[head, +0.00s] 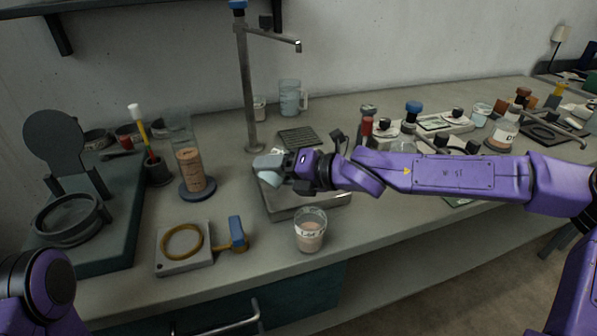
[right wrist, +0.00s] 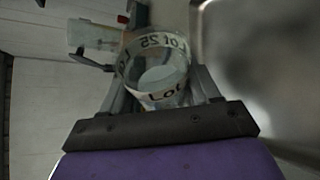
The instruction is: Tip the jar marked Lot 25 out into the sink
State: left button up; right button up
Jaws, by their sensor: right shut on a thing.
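The jar marked Lot 25 (right wrist: 155,72) is clear with a white label band. It sits between the fingers of my right gripper (right wrist: 160,90) in the right wrist view, and a pale patch shows inside; I cannot tell whether that is contents or the base. In the head view my right gripper (head: 268,172) is shut over the metal sink (head: 300,212), and it mostly hides the jar there. The jar appears tilted, but its exact angle is unclear. The wrist view shows a blurred metal surface at right. My left gripper is out of view.
Another labelled jar (head: 310,232) with pinkish contents stands at the sink's front edge. A tall tap (head: 247,90) rises behind. A glass cylinder (head: 188,160) and a yellow ring on a plate (head: 170,262) are to the left. Several bottles crowd the right.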

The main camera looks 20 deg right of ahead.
jog(key=shift+r+m+y+p, duration=0.35)
jog(key=shift+m+p, duration=0.15)
jog(key=shift+p, duration=0.1)
dwell(0.3)
jog(key=shift+d+f+m+y, duration=0.1)
jog(key=shift+f+m+y, duration=0.15)
jog(key=shift+f+m, duration=0.3)
dwell(0.9)
jog(key=shift+r, duration=0.25)
jog(key=shift+w+d+p, duration=0.1)
jog(key=shift+p, duration=0.3)
jog(key=shift+w+d+r+m+y+p, duration=0.4)
jog(key=shift+m+p, duration=0.35)
jog(key=shift+p, duration=0.65)
jog(key=shift+d+f+m+y+p, duration=0.2)
jog(key=shift+f+m+y+p, duration=0.1)
jog(key=shift+f+m+p, duration=0.25)
dwell(0.4)
